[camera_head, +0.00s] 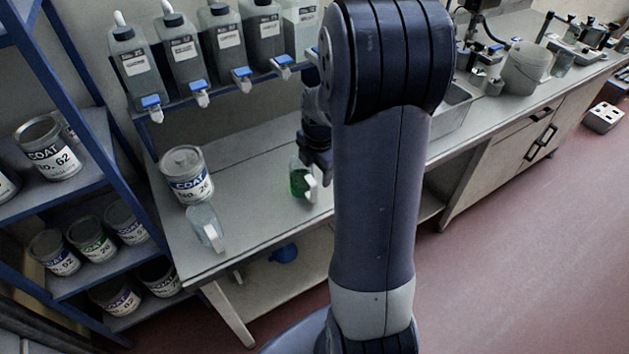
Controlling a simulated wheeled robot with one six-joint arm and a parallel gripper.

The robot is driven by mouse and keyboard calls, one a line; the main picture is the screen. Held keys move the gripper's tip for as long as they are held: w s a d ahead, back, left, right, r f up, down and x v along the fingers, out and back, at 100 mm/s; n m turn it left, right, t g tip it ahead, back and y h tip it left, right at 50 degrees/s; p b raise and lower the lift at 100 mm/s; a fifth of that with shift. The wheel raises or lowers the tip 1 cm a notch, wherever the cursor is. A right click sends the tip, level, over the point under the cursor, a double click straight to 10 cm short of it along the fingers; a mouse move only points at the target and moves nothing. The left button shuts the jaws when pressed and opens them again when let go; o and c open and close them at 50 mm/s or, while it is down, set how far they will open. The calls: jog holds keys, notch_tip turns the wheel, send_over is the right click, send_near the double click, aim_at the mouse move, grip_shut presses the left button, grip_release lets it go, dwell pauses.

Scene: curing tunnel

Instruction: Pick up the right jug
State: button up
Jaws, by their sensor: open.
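The right jug (297,180) is a small clear jug with green liquid in it and a pale handle on its right side. It stands upright on the grey bench, partly hidden behind my gripper and arm. My gripper (319,168) is at the upper right of this jug, close to its rim and handle. Its jaws are open; whether a finger touches the jug cannot be told. The left jug (202,224) is clear, looks empty, and stands near the front left corner of the bench with its pale handle toward the lower right.
A paint can (187,177) stands behind the left jug. Several jerrycans with blue taps (181,54) line a shelf above the bench (250,190). A rack of cans (50,158) stands at left. My arm blocks the middle. Bench between the jugs is clear.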

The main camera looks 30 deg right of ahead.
aim_at(313, 191)
jog(key=shift+g+y, duration=0.3)
jog(key=shift+g, duration=0.6)
notch_tip(313, 191, down, 8)
jog(key=shift+f, duration=0.2)
jog(key=shift+s+a+r, duration=0.15)
jog(key=shift+a+r, duration=0.05)
jog(key=shift+a, duration=0.45)
jog(key=shift+s+a+r, duration=0.15)
jog(key=shift+a, duration=0.45)
jog(key=shift+w, duration=0.1)
jog(key=shift+w+d, duration=0.15)
jog(key=shift+c, duration=0.5)
jog(key=shift+d+r, duration=0.1)
jog(key=shift+r, duration=0.05)
jog(key=shift+c, duration=1.4)
jog(key=shift+d+p, duration=0.25)
jog(key=shift+p, duration=0.05)
grip_shut()
